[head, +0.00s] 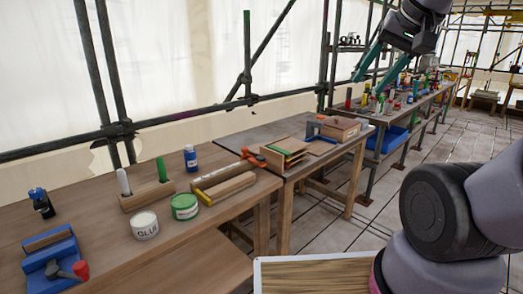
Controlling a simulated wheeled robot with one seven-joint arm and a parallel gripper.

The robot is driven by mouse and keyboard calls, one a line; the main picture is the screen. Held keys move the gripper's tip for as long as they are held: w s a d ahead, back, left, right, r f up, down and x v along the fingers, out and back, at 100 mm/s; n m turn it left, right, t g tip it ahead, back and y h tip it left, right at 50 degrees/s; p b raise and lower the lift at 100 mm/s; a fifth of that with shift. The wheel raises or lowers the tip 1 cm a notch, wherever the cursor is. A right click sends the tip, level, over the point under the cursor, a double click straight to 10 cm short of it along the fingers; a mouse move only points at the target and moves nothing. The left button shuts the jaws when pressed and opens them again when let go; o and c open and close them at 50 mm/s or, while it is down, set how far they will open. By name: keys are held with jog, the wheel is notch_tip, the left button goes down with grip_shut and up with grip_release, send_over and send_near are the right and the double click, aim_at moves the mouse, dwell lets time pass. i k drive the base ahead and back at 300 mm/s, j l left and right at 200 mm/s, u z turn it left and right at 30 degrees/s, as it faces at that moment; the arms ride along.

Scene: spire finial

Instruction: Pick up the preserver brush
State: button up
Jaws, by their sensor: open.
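My gripper (367,86) is at the upper right with its two teal fingers apart and nothing between them. It hangs in front of the far benches, well away from the near bench. I cannot make out for certain which thing is the preserver brush. A wooden holder (148,197) on the near bench has a white upright piece (123,182) and a green upright piece (161,169) in it. A tool with a pale yellow end (203,197) and an orange part lies by a wooden block (229,188). Small items on the far bench are too small to tell.
The near bench (200,255) also carries a glue tub (144,225), a green-lidded tub (185,207), a blue bottle (190,158), a dark bottle (41,203) and a blue tool (50,262). Scaffold poles stand behind. Plank floor (375,215) is open at right.

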aim_at(159, 161)
jog(key=i+j+u, duration=0.75)
jog(key=i+u, duration=0.25)
jog(key=k, duration=0.1)
